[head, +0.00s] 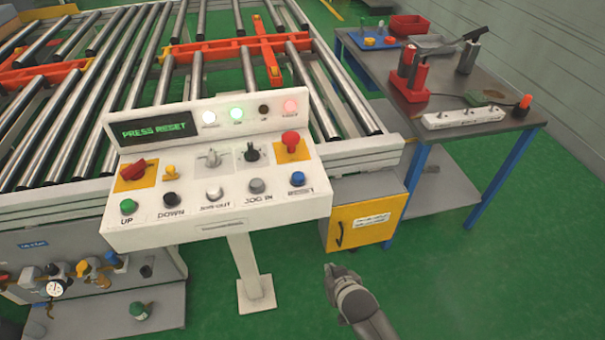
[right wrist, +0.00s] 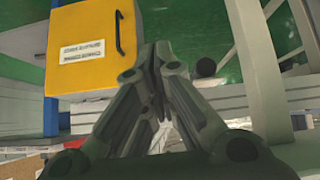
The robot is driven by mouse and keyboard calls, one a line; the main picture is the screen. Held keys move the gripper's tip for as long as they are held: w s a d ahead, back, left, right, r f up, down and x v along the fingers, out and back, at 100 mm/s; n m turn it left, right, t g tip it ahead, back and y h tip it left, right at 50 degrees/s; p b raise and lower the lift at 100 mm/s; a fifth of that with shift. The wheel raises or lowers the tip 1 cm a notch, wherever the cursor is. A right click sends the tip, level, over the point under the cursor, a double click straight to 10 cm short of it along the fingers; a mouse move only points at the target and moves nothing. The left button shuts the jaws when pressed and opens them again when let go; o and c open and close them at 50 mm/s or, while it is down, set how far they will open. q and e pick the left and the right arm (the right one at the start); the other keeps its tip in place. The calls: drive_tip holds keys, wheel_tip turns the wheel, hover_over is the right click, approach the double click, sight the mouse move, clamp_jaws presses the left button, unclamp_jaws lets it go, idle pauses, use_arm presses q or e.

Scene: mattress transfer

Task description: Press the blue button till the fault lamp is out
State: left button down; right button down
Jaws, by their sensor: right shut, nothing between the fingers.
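The blue button (head: 298,179) sits at the right end of the front row on the white control panel (head: 222,222), above a label that seems to read RESET. The display (head: 153,129) reads PRESS RESET in green. A red lamp (head: 290,106) glows at the right end of the lamp row. My right gripper (head: 330,270) is shut and empty, below and to the right of the panel, apart from the button. In the right wrist view its fingers (right wrist: 158,52) are together, and the button is not seen. My left gripper is not in view.
A red mushroom button (head: 290,139) stands behind the blue one, and a grey button (head: 257,186) is to its left. A yellow box (head: 362,222) hangs right of the panel. A workbench (head: 465,90) with tools stands at the right. Green floor is clear around my right gripper.

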sight(298, 178)
drive_tip(key=w+a+r+t, duration=0.1)
drive_tip(key=r, duration=0.5)
drive_tip(key=w+a+r+t+b, duration=0.1)
drive_tip(key=w+r, duration=0.1)
drive_tip(key=r, duration=0.4)
drive_tip(key=w+a+r+t, duration=0.1)
drive_tip(key=r, duration=0.5)
drive_tip(key=shift+w+a+m+y+b, duration=0.3)
drive_tip(key=shift+w+a+b, duration=0.05)
drive_tip(key=shift+a+b, duration=0.05)
wheel_tip(298, 178, up, 16)
drive_tip(key=s+a+m+t+y+b, duration=0.1)
drive_tip(key=s+t, duration=0.1)
drive_tip(key=t, duration=0.1)
drive_tip(key=shift+s+r+t, duration=0.15)
drive_tip(key=shift+r+t, duration=0.1)
drive_tip(key=shift+t, duration=0.05)
drive_tip(key=shift+a, duration=0.1)
